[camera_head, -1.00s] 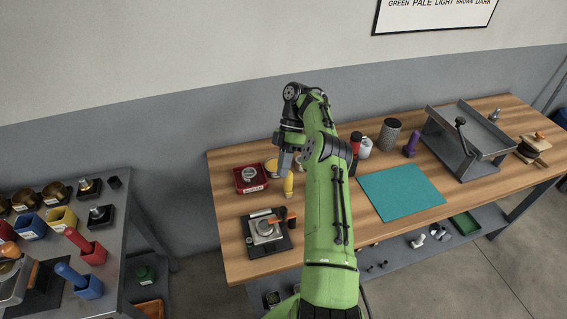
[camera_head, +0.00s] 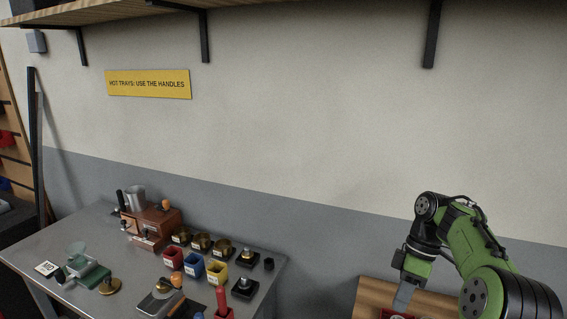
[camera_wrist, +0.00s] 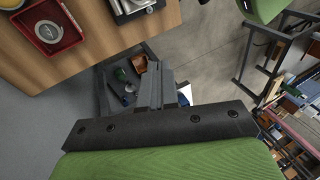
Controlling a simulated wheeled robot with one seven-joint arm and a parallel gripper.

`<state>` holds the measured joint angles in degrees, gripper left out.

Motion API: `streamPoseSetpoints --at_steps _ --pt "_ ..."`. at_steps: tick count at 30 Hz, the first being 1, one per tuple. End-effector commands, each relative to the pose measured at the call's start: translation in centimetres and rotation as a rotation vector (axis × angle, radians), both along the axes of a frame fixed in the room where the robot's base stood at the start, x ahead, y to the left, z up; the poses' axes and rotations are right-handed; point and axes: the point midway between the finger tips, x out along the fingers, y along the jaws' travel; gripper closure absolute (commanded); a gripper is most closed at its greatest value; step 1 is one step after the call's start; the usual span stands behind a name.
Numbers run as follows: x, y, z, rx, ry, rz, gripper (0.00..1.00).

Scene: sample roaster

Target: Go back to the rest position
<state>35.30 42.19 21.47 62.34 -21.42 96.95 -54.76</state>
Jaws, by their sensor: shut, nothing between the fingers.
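My gripper (camera_head: 403,298) hangs from the green arm at the lower right of the head view, pointing down in front of the wooden bench (camera_head: 372,296). In the wrist view my gripper (camera_wrist: 155,75) shows its two grey fingers together, with nothing between them. Part of a red tray (camera_head: 394,314) shows beside the fingertips in the head view. The same red tray (camera_wrist: 68,42), holding a round pale item, sits at the upper left of the wrist view. My gripper appears apart from it and touches nothing that I can see.
A grey metal table (camera_head: 60,254) at the left holds a brown machine (camera_head: 158,224), a red cup (camera_head: 173,258), a blue cup (camera_head: 194,267) and a yellow cup (camera_head: 216,271). A wall shelf (camera_head: 300,8) runs along the top. Open floor (camera_wrist: 208,60) shows below the bench edge.

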Motion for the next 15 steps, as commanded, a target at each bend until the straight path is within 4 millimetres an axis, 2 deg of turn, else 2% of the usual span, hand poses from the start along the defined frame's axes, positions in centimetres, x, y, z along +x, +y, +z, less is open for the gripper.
streamPoseSetpoints --at_steps 1,6,10,15 --pt "-0.7 2.1 1.9 -0.056 -0.016 -0.041 1.00" --pt "-4.6 7.7 6.1 -0.209 -0.096 -0.250 1.00" --pt "-8.8 10.6 8.1 -0.282 -0.189 -0.436 1.00" --pt "-15.1 12.6 8.8 -0.298 -0.334 -0.697 1.00"
